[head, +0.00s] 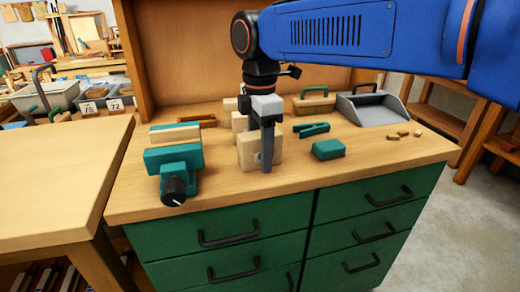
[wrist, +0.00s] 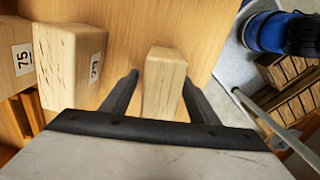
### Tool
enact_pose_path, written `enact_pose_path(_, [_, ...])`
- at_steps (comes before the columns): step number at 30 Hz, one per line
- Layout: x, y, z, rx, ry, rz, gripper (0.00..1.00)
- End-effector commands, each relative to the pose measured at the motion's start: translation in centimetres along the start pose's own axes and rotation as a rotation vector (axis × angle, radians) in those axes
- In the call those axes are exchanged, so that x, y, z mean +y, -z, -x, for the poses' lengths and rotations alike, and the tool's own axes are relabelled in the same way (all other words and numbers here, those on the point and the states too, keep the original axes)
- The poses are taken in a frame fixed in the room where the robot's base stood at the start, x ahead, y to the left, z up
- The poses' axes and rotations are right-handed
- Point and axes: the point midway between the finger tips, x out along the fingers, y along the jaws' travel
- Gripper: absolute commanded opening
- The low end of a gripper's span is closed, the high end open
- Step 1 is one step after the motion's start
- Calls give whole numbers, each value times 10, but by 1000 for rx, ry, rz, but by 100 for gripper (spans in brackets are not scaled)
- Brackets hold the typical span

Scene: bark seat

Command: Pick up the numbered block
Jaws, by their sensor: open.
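Several pale wooden blocks stand in a row on the workbench (head: 345,160). The front block (head: 246,150) is beside my gripper (head: 266,160) in the head view, partly covered by a finger. In the wrist view, a block (wrist: 165,78) stands between the two open fingers of my gripper (wrist: 160,82), with a gap to each finger; no number shows on it. Left of it is a block (wrist: 77,62) with a white label I cannot read clearly. Further left, a block (wrist: 12,58) carries a label reading 75.
A teal vise (head: 174,160) stands left of the blocks. Right of them are a teal box (head: 328,149), a teal clamp-like tool (head: 312,129) and a grey dustpan (head: 372,108). The bench's front right is clear.

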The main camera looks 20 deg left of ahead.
Motion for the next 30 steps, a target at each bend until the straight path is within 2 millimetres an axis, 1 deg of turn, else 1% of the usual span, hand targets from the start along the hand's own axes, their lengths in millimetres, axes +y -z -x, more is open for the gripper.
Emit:
enact_pose_path(3, [0, 0, 0, 0, 0, 0, 55])
enact_pose_path(4, [0, 0, 0, 0, 0, 0, 50])
enact_pose_path(5, [0, 0, 0, 0, 0, 0, 43])
enact_pose_path(6, [0, 0, 0, 0, 0, 0, 33])
enact_pose_path(8, [0, 0, 0, 0, 0, 0, 19])
enact_pose_path(9, [0, 0, 0, 0, 0, 0, 9])
enact_pose_path(10, [0, 0, 0, 0, 0, 0, 4])
enact_pose_path(17, [0, 0, 1, 0, 0, 0, 4])
enact_pose_path(20, [0, 0, 6, 0, 0, 0, 4])
enact_pose_path(23, [1, 0, 18, 1, -2, 0, 4])
enact_pose_path(30, [1, 0, 61, 1, -2, 0, 4])
